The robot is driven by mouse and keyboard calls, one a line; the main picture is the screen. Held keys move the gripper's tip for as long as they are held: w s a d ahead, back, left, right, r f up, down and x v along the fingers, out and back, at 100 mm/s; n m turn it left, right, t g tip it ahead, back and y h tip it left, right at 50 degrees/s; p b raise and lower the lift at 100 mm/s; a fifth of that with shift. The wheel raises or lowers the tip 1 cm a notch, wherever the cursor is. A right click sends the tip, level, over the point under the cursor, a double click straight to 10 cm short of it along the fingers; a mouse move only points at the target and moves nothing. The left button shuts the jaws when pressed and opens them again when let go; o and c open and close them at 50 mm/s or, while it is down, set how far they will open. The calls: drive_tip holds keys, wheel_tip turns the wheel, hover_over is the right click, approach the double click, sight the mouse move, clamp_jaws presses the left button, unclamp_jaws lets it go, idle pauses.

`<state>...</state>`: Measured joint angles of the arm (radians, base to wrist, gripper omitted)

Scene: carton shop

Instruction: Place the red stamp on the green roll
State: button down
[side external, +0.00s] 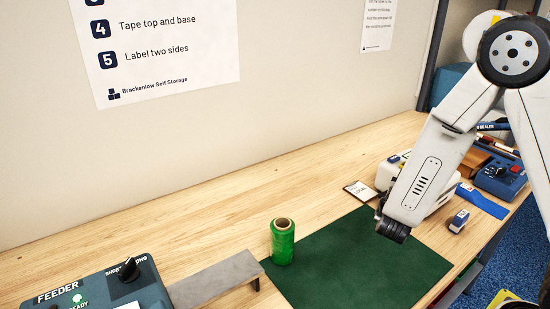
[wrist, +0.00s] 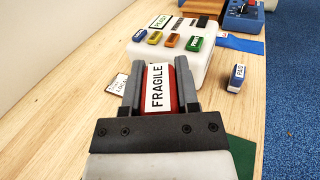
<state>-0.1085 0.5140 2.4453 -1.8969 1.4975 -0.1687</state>
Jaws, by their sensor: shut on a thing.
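The red stamp (wrist: 172,92), with a white FRAGILE label, is between the fingers of my gripper (wrist: 160,88) in the wrist view. The gripper is shut on it. In the side view my gripper (side external: 393,229) hangs over the right part of the green mat, and the stamp cannot be made out there. The green roll (side external: 283,244) stands upright at the left edge of the mat, its brown core open at the top. It is to the left of my gripper and apart from it. The wrist view does not show the roll.
The green mat (side external: 350,265) is otherwise bare. A grey bracket (side external: 215,279) and the feeder box (side external: 95,290) lie left of the roll.

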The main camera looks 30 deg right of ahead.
drive_tip(key=a+r+n+t+y, duration=0.4)
drive_tip(key=a, duration=0.7)
drive_tip(key=a+r+n+t+y, duration=0.4)
drive_tip(key=a+r+t+y, duration=0.1)
drive_tip(key=a, duration=0.7)
drive_tip(key=shift+a+r+n, duration=0.2)
drive_tip(key=shift+a+n, duration=0.05)
drive_tip(key=shift+n, duration=0.05)
drive_tip(key=shift+w, duration=0.1)
drive_tip(key=w+a+f, duration=0.1)
drive_tip(key=w+f, duration=0.2)
drive_tip(key=w, duration=0.1)
drive_tip(key=w+a+f, duration=0.1)
drive_tip(key=w+f, duration=0.1)
drive_tip(key=w, duration=0.2)
drive_tip(key=w+f, duration=0.3)
drive_tip(key=w, duration=0.1)
drive_tip(key=shift+w+a+f, duration=0.2)
drive_tip(key=shift+a+f, duration=0.1)
drive_tip(key=shift+a, duration=0.1)
drive_tip(key=shift+w+f, duration=0.35)
drive_tip(key=shift+f, duration=0.05)
